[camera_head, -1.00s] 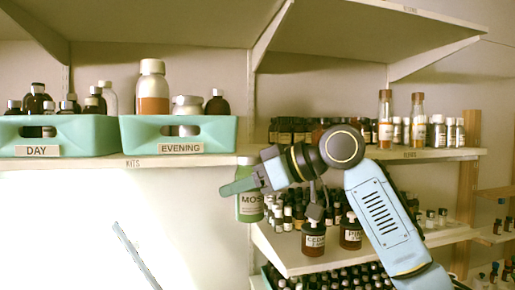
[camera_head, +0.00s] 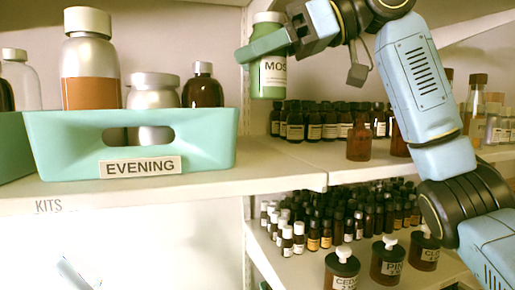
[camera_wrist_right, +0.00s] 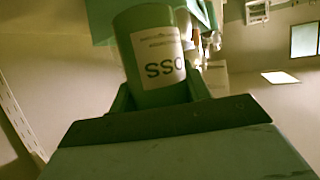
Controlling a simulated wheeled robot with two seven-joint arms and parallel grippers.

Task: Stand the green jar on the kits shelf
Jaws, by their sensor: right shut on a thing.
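The green jar (camera_head: 267,80), with a white lid and a label starting "MOS", is held upright in my right gripper (camera_head: 268,48). It hangs above the shelf boards, to the right of the EVENING bin and in front of the upright. In the right wrist view the jar (camera_wrist_right: 155,55) sits between the fingers with its label toward the camera. The kits shelf (camera_head: 90,200) is at the left, marked KITS on its front edge. My left gripper is not in view.
The teal EVENING bin (camera_head: 210,150) holds several bottles and fills much of the kits shelf; another teal bin (camera_head: 12,150) stands at its left. Bare board (camera_head: 275,165) lies right of the EVENING bin. Dark bottles (camera_head: 312,122) stand behind; labelled jars (camera_head: 388,262) are below.

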